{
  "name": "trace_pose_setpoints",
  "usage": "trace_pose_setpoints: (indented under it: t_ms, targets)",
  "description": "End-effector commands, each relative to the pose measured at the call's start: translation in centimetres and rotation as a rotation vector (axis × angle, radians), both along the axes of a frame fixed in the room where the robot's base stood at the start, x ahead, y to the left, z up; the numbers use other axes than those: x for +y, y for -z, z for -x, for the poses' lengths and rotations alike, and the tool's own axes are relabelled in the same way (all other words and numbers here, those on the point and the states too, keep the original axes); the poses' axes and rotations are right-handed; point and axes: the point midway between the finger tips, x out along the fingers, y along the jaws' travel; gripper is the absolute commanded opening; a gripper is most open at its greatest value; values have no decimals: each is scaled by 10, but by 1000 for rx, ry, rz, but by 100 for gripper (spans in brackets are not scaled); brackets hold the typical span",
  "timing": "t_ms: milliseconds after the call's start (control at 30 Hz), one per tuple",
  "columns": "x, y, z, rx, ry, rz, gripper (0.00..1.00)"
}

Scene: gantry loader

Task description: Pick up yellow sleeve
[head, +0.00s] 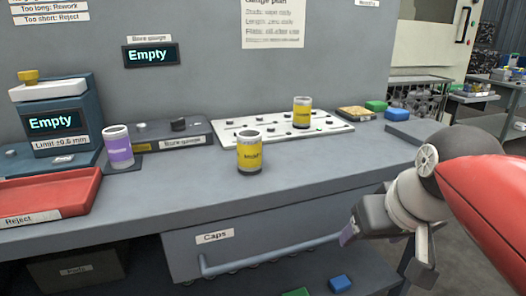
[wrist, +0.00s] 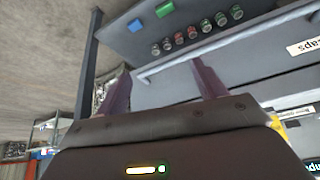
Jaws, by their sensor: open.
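One yellow sleeve (head: 250,153), a cylinder with a pale rim and dark lower band, stands upright on the bench near its front edge. A second yellow sleeve (head: 302,113) stands upright on the white pegged board (head: 230,138) behind it. I cannot tell which one the task names. My gripper (head: 382,258) is low at the right, beside the bench front and well away from both sleeves. In the wrist view my gripper (wrist: 161,70) has its two purple fingers spread apart with nothing between them. A yellow patch at the wrist view's right edge is too cut off to identify.
A purple sleeve (head: 118,150) stands by the bore gauge block (head: 180,134). A red reject tray (head: 45,200) lies at the left. The caps drawer (head: 250,250) with its bar handle is under the bench. The bench's front right top is clear.

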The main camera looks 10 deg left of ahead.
Motion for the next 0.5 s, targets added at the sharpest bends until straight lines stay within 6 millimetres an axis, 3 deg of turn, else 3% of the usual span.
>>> trace_pose_setpoints:
  t_ms: [267,367,500]
  targets:
    - [50,-54,-46,-3,-177,-9,70]
    - [83,-79,-67,-6,-279,-11,70]
    - [143,-112,-91,-17,-456,-5,70]
